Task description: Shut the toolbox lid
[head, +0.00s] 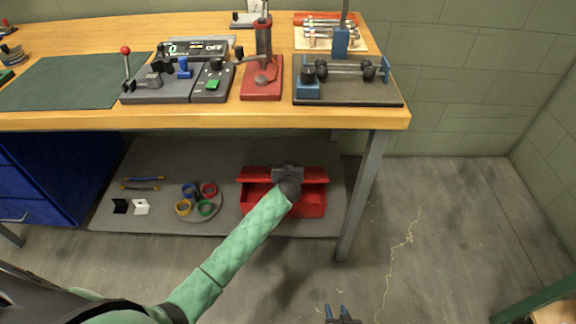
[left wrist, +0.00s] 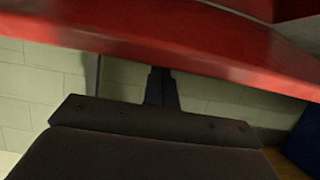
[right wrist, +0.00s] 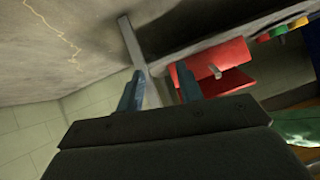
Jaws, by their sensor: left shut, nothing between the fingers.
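The red toolbox (head: 312,207) stands on the grey shelf under the workbench. Its lid (head: 314,175) is raised along the back edge, and the dark inside shows. My left arm reaches down to it, with the left gripper (head: 287,172) at the middle of the lid. In the left wrist view, the shut, empty fingers (left wrist: 161,75) point at a broad red panel (left wrist: 150,45); I cannot tell whether they touch it. My right gripper (head: 341,315) is open and empty over the floor, well short of the bench. The toolbox also shows in the right wrist view (right wrist: 235,82).
Left of the toolbox, a round tray (head: 213,215) holds several coloured rings. The bench top (head: 220,118) overhangs the shelf, and a grey bench leg (head: 362,195) stands right of the toolbox. The floor (head: 450,230) to the right is clear.

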